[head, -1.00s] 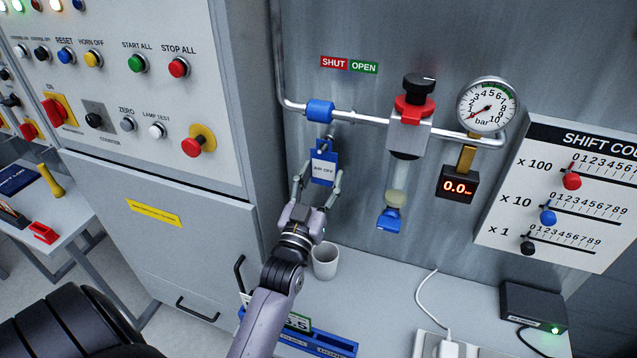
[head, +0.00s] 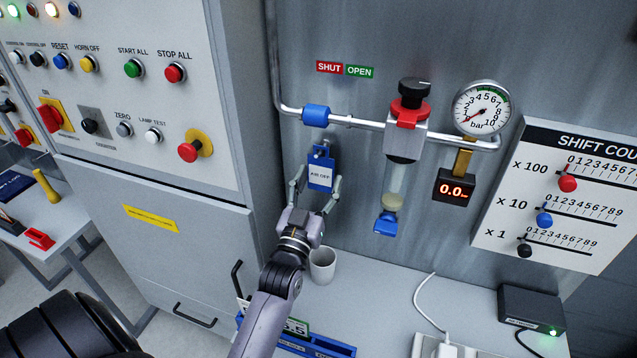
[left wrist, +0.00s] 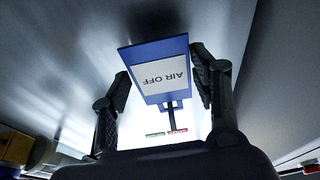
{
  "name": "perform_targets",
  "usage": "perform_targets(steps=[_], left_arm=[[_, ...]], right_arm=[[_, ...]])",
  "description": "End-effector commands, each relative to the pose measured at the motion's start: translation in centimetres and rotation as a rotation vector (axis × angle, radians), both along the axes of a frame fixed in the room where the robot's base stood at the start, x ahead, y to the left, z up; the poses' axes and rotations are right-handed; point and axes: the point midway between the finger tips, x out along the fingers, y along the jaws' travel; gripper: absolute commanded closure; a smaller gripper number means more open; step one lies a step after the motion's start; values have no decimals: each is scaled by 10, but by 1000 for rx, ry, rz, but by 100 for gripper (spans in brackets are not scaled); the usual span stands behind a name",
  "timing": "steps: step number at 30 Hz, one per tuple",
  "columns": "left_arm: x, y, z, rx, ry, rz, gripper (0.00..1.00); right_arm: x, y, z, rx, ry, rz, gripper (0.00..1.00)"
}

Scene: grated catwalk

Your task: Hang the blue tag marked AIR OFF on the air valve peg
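The blue tag (head: 321,177) with a white AIR OFF label hangs upright against the grey wall panel. Its top is at a small silver peg (head: 325,145) below the blue valve (head: 316,115) on the pipe. My left gripper (head: 318,184) reaches up from below with one finger on each side of the tag. The fingers stand apart from its edges. The left wrist view shows the tag (left wrist: 158,75) between the spread fingers (left wrist: 162,85), with a gap at the left finger. The exact seating of the hole on the peg is too small to tell. My right gripper is out of view.
A white cup (head: 322,265) stands on the bench close beneath my left gripper. A filter regulator (head: 405,130) and gauge (head: 482,108) are to the right. The button cabinet (head: 150,215) is close on the left. A blue tray (head: 320,343) lies in front.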

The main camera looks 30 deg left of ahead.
Motion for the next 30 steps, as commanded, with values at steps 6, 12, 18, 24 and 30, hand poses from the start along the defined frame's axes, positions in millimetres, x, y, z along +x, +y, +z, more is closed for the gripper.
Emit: perform_targets(steps=[6,12,18,24,30], left_arm=[[0,0,0,0,0,0,28],[0,0,0,0,0,0,28],[-8,-2,-4,-1,4,0,28],[-42,-11,-16,-1,6,0,28],[-81,-21,-27,-1,5,0,28]], right_arm=[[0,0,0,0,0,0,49],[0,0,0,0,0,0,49],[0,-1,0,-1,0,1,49],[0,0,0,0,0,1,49],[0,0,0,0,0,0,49]])
